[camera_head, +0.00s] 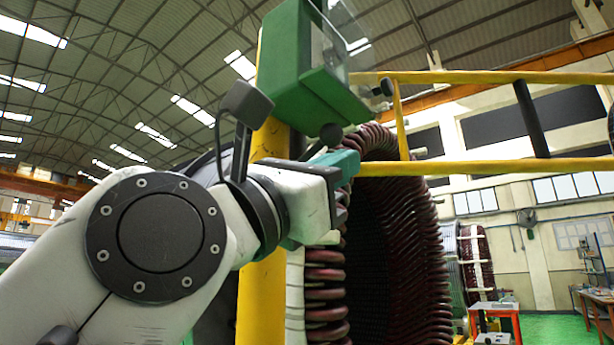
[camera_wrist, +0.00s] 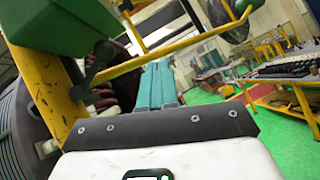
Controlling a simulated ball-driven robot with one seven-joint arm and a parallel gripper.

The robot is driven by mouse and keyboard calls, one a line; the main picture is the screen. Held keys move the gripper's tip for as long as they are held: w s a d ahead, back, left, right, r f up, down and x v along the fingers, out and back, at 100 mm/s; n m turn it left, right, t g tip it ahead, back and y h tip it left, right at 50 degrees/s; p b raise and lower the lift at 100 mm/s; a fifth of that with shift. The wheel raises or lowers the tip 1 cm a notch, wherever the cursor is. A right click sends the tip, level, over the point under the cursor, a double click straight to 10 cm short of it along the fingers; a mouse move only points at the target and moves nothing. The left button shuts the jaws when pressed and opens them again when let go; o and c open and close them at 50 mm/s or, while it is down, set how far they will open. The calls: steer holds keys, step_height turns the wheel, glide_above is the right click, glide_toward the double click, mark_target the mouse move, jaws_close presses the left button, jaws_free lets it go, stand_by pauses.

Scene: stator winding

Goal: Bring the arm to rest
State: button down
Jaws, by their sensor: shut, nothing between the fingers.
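My gripper shows in the wrist view as teal fingers (camera_wrist: 156,84) lying side by side, shut and empty. In the head view the teal fingertips (camera_head: 338,162) are partly hidden by my wrist. My arm reaches up from the lower left, bent at the elbow. In that view the hand appears in front of a yellow post (camera_head: 263,290), just below a green box (camera_head: 301,62). I cannot tell the gap between them. Behind stands the stator with dark red coils (camera_head: 404,235).
A yellow upper rail (camera_head: 480,77) and lower rail (camera_head: 480,167) run right from the post. A second stator (camera_head: 476,262) and an orange table (camera_head: 495,318) stand far right. Open green floor (camera_wrist: 205,118) and a yellow-framed bench (camera_wrist: 290,101) show right of the fingers.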

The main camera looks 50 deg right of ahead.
steer(key=shift+s+a+f, duration=0.2)
steer(key=shift+a, duration=0.15)
stand_by(0.4)
